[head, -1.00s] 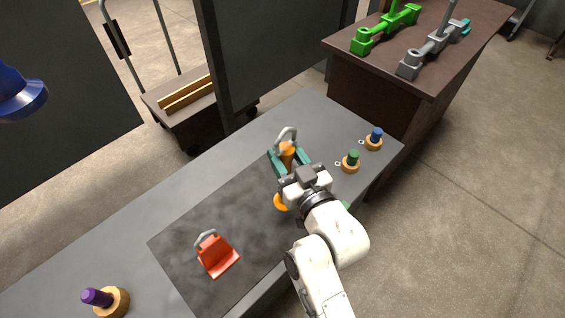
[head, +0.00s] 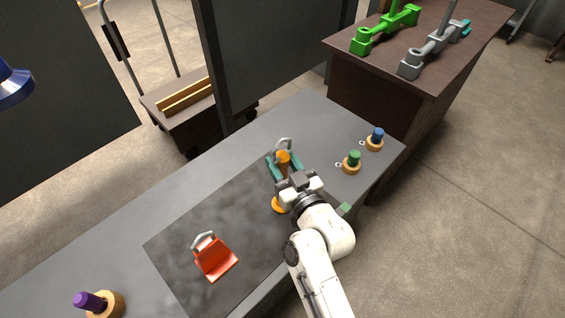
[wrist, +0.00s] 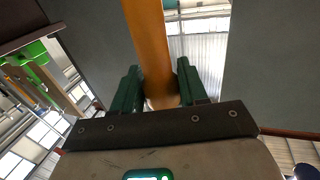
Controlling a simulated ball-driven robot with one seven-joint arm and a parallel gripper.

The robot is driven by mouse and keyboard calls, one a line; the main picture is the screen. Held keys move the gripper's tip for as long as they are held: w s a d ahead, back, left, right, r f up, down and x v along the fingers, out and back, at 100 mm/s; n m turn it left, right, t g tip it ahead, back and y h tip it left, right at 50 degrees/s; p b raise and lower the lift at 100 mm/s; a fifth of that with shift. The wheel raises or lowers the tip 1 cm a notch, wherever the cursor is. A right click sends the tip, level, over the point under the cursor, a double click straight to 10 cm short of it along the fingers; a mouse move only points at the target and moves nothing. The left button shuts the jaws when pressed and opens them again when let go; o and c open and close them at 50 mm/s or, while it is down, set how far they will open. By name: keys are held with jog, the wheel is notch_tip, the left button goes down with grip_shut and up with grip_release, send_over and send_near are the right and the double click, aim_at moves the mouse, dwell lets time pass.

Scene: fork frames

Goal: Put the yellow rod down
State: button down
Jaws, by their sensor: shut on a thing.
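The yellow rod is orange-yellow and stands between my fingers in the head view (head: 284,160). It also runs up through the wrist view (wrist: 147,40). My gripper (head: 284,168) is shut on it, with one green finger on each side in the wrist view (wrist: 157,88). In the head view the rod is above the dark mat (head: 190,245) on the grey bench. A grey loop (head: 284,144) shows at the rod's top end. An orange disc (head: 279,205) shows below my gripper. I cannot tell whether it joins the rod, or whether the rod touches the bench.
A red piece with a grey handle (head: 215,260) sits on the mat. Green (head: 353,161) and blue (head: 376,138) pegs in wooden rings stand at the right. A purple peg (head: 90,302) is at the lower left. The bench's left stretch (head: 80,255) is clear.

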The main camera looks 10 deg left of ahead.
jog(key=shift+f, duration=0.1)
jog(key=c, duration=0.6)
grip_release()
jog(key=shift+r, duration=0.25)
jog(key=b+v, duration=0.3)
jog(key=v, duration=0.9)
jog(key=shift+f, duration=0.2)
